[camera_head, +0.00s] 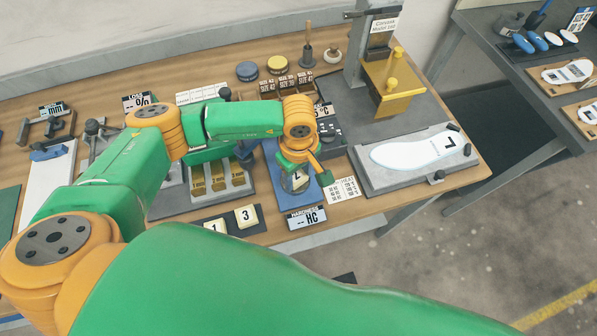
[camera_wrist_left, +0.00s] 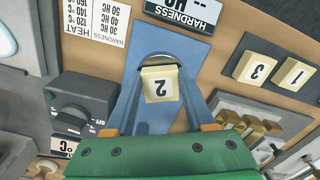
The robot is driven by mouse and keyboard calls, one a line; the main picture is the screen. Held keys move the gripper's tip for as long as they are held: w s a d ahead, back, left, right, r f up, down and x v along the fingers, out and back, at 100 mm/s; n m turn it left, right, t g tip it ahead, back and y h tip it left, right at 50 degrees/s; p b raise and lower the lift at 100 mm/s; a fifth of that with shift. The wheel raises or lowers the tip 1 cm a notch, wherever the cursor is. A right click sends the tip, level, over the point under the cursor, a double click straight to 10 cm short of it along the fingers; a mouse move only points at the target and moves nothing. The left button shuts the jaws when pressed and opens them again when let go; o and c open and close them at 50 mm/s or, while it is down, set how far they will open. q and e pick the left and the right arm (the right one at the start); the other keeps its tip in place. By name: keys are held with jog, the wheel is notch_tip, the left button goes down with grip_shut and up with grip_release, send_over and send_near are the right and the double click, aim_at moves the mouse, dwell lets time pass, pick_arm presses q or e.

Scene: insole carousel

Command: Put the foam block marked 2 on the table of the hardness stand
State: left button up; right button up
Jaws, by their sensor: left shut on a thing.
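The cream foam block marked 2 (camera_wrist_left: 160,84) is held between the two fingertips of my left gripper (camera_wrist_left: 158,92). In the head view the left gripper (camera_head: 296,176) points down, and the block (camera_head: 297,176) shows partly behind it. The hardness stand has a blue base (camera_wrist_left: 188,50) and a round grey table (camera_wrist_left: 150,57), mostly covered by the block. The block is over this table; I cannot tell whether it touches. The stand's HARDNESS display (camera_head: 306,218) reads "-- HC". My right gripper is not in view.
Foam blocks 1 (camera_head: 216,226) and 3 (camera_head: 246,215) lie on a dark tray just left of the stand. A grey fixture with a white insole (camera_head: 410,150) stands to the right. A dark box with a knob (camera_wrist_left: 85,105) is close beside the stand.

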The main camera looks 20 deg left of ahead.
aim_at(299, 178)
pick_arm(q)
jog(key=shift+f, duration=0.2)
jog(key=o, duration=1.3)
jog(key=shift+r, duration=0.5)
notch_tip(299, 178, up, 12)
jog(key=b, duration=0.3)
jog(key=shift+f, duration=0.25)
